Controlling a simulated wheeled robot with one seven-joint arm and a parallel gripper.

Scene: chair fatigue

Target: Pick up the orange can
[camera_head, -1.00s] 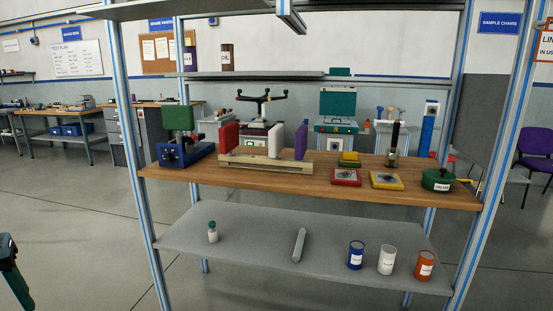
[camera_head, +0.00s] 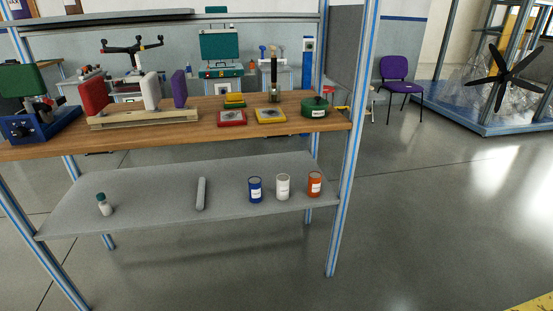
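The orange can (camera_head: 315,184) stands upright at the right end of the grey lower shelf (camera_head: 150,205), close to the right front post. It has a pale label on its front. A white can (camera_head: 283,187) stands just left of it, and a blue can (camera_head: 255,190) stands left of the white one. My gripper is not in view.
A small white bottle (camera_head: 104,206) and a grey cylinder (camera_head: 201,194) are on the lower shelf. The wooden shelf (camera_head: 180,133) above holds several coloured parts. Blue-striped posts (camera_head: 350,150) frame the rack. The floor at right is open; a purple chair (camera_head: 396,77) stands behind.

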